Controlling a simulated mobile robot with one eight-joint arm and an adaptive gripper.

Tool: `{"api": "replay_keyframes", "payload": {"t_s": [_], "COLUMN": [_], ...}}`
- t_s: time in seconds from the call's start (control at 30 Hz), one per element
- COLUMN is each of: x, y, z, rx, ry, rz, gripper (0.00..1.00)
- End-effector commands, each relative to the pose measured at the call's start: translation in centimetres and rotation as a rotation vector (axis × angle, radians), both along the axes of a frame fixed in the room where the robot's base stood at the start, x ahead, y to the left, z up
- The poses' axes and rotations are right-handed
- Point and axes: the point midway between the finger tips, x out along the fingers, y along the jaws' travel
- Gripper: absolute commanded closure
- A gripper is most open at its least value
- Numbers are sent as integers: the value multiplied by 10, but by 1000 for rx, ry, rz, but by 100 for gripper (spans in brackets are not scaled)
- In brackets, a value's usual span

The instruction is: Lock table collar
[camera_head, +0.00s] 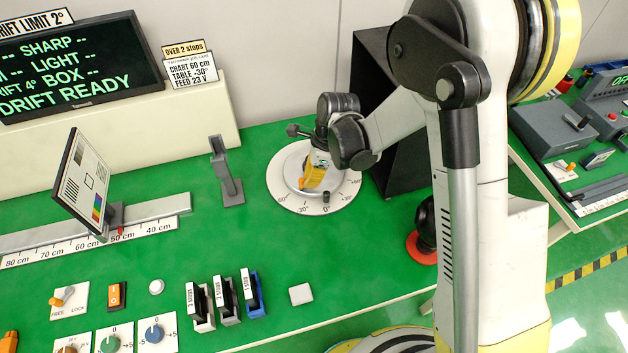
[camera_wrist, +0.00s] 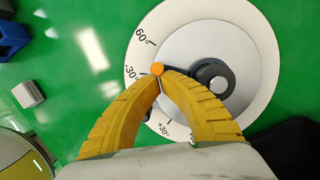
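The round turntable (camera_head: 282,178) with its white angle scale sits on the green bench; in the wrist view its grey disc (camera_wrist: 190,50) fills the upper right. A dark hub with a short lever (camera_wrist: 215,78) stands on the disc. The lever's orange tip (camera_wrist: 157,69) points left, near the -30° mark. My gripper (camera_wrist: 161,82) has yellow fingers with tips together right beside the orange tip. Whether they touch or pinch it is unclear. In the head view my gripper (camera_head: 315,178) is low over the disc, and my wrist partly hides the hub.
A black box (camera_head: 395,150) stands close behind and right of the turntable. A grey stand (camera_head: 227,175) and a rail with a chart board (camera_head: 80,183) are to the left. Several slotted holders (camera_head: 226,298) and switches line the front. The green bench between is clear.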

Motion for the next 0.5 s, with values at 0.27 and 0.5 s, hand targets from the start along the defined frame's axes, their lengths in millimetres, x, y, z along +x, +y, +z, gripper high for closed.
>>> {"api": "replay_keyframes", "payload": {"t_s": [0.27,0.5], "x": [1,2], "y": [7,8], "z": [0,0], "rx": [0,0], "ry": [0,1], "rz": [-12,-11], "gripper": [100,100]}}
